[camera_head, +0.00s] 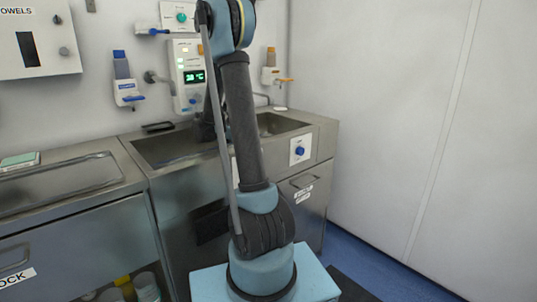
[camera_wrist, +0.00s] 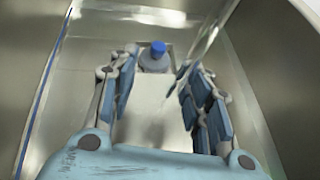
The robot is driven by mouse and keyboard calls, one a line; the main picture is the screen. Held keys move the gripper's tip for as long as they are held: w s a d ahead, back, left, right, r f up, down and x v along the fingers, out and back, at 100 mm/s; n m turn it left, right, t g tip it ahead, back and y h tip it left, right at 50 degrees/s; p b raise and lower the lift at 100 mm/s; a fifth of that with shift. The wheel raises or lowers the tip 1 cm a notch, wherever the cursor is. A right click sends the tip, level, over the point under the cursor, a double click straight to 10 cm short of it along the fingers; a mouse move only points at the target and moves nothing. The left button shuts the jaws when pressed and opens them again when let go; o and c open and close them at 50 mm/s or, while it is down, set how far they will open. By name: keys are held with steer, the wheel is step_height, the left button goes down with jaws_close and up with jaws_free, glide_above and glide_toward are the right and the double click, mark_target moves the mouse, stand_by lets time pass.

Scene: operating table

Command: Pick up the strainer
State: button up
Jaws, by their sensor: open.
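In the wrist view, a small pale grey piece with a blue top (camera_wrist: 157,48) lies ahead between my fingertips; it may be the strainer, but I cannot tell for sure. My gripper (camera_wrist: 157,68) is open, its two jointed fingers spread to the left and right with nothing held between them. The piece seems to be beyond the fingertips, apart from them. Metal walls rise on both sides of it. In the head view, my arm covers the middle of the steel sink (camera_head: 160,148), and I cannot make out a strainer there.
A steel counter with a shallow tray (camera_head: 62,183) is left of the sink. Dispensers (camera_head: 126,88) and a control panel with a green display (camera_head: 191,75) hang on the wall behind. A blue knob (camera_head: 299,152) is on the sink's front. A white wall (camera_head: 420,110) closes the right side.

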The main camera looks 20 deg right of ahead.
steer(key=x, duration=1.2)
steer(key=shift+d, duration=0.1)
jaws_close()
